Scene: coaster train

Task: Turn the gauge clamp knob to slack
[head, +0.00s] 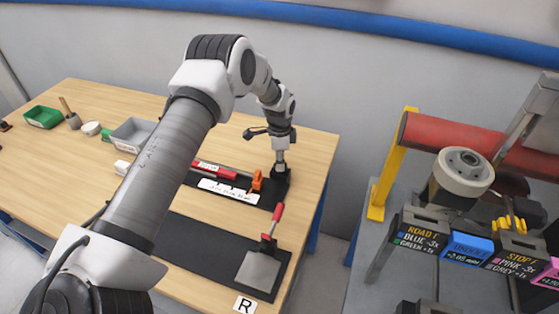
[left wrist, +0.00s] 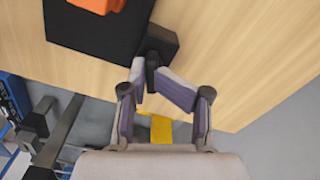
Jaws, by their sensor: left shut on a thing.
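A dark gauge base (head: 240,195) lies on the wooden table, with a red bar and an orange part (head: 257,180) on it. At its right end is a black block (left wrist: 160,42) with a small black knob (left wrist: 152,70). My left gripper (head: 280,160) comes down over this end from above. In the left wrist view the fingers of my left gripper (left wrist: 152,90) close around the black knob, beside the block. The fingers partly hide the knob, and its turn angle cannot be read. My right gripper is not in view.
A dark mat (head: 205,250) with a red-handled tool (head: 273,220) and a grey plate (head: 258,270) lies nearer. A green bin (head: 43,117) and grey tray (head: 132,133) stand left. A yellow post (head: 385,175) and red pipe (head: 450,135) stand right, beyond a floor gap.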

